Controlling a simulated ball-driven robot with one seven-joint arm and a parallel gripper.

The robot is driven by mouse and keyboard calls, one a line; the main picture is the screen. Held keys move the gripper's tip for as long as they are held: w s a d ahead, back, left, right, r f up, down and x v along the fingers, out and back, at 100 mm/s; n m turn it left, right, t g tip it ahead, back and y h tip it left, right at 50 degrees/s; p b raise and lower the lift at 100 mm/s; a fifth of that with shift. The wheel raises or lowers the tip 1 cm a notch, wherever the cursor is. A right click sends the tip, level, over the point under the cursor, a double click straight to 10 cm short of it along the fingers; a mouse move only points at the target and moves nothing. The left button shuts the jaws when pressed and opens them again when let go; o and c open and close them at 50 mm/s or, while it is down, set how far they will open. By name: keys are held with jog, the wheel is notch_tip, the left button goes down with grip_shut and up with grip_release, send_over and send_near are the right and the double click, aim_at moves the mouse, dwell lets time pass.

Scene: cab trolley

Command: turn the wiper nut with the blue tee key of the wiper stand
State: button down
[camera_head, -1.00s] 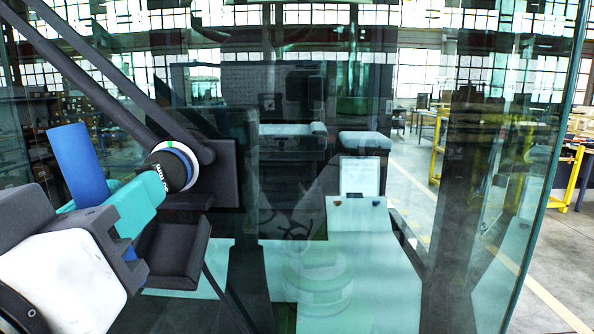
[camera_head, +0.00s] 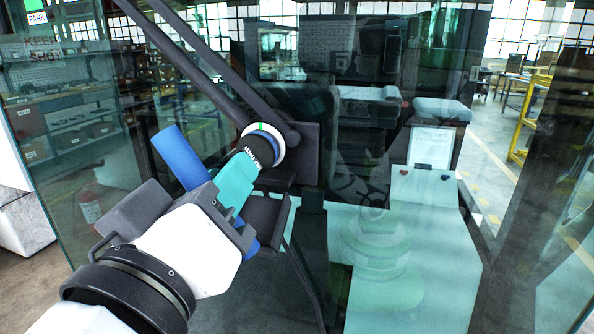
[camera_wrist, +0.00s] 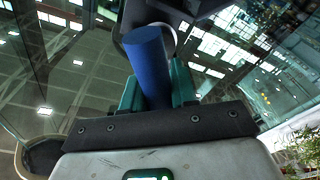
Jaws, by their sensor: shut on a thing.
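The blue tee key has a blue crossbar (camera_head: 180,158) and a black socket (camera_head: 258,150) with white lettering. Its socket end sits at a ringed hub (camera_head: 275,138) with white, blue and green marks, at the foot of the black wiper arms. The wiper nut is hidden there. My gripper (camera_head: 235,184) has teal fingers and is shut on the tee key. The crossbar slants from upper left to lower right, sticking out on both sides of the gripper. In the wrist view the blue crossbar (camera_wrist: 148,62) stands between the teal fingers.
Two black wiper arms (camera_head: 205,75) run up to the left across the glass (camera_head: 80,140). A dark tray (camera_head: 262,222) hangs below the hub, close to my gripper. A cab interior with a seat and a white sheet (camera_head: 430,147) shows behind the glass.

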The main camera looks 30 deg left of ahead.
jog(key=n+p, duration=0.4)
jog(key=shift+r+g+y+p, duration=0.3)
jog(key=shift+r, duration=0.05)
jog(key=shift+f+n+p, duration=0.1)
jog(key=shift+n+p, duration=0.3)
jog(key=shift+p, duration=0.05)
jog(key=shift+f, duration=0.15)
jog(key=p+v, duration=0.1)
jog(key=v, duration=0.6)
jog(key=shift+s+a+r, duration=0.2)
jog(key=shift+s+r, duration=0.05)
jog(key=shift+s, duration=0.1)
dwell(0.5)
